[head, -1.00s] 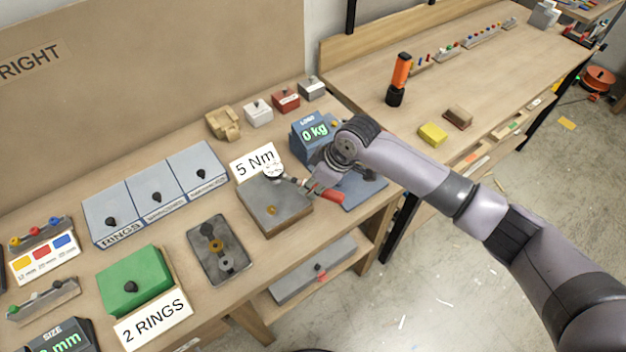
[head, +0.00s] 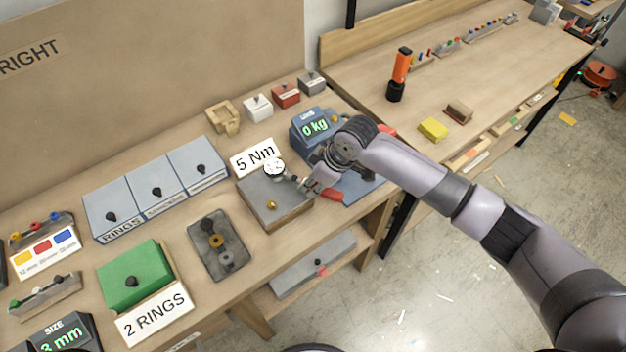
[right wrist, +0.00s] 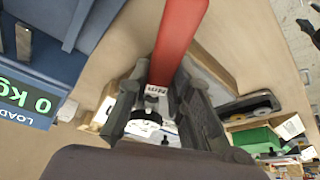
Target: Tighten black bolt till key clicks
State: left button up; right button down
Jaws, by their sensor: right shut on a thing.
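The torque key has a round white dial (head: 274,167) and a red handle (head: 332,194). Its dial end is over the back right of a grey metal block (head: 258,191) beside the "5 Nm" sign (head: 255,157). My right gripper (head: 308,186) is shut on the key, between dial and handle. In the right wrist view the red handle (right wrist: 179,40) runs up from between the fingers (right wrist: 160,105). A gold bolt (head: 271,204) shows on the block's front. I cannot make out the black bolt; the dial end may hide it. My left gripper is not in view.
A blue load scale (head: 313,128) reading 0 kg stands close behind my right arm. A dark tray with rings (head: 218,246) and a green box (head: 134,275) are left of the block. A red piece (head: 386,130) shows beyond my arm; I cannot tell what it is.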

jog(key=shift+s+a+r+m+t+h+p, duration=0.15)
jog(key=shift+s+a+m+t+p, duration=0.4)
jog(key=shift+p, duration=1)
jog(key=shift+s+a+f+m+g+h+p, duration=0.15)
jog(key=shift+s+m+p, duration=0.45)
jog(key=shift+m+p, duration=0.65)
dwell(2.5)
jog(key=shift+s+a+r+p, duration=0.1)
jog(key=shift+s+a+p, duration=0.05)
jog(key=shift+p, duration=0.4)
jog(key=shift+s+a+m+t+h, duration=0.3)
jog(key=shift+s+a+m, duration=0.1)
jog(key=shift+a+m, duration=0.1)
dwell(1.2)
jog(key=shift+d, duration=0.1)
jog(key=shift+w+d+n, duration=0.5)
jog(key=shift+w+n, duration=0.05)
jog(key=shift+n, duration=0.25)
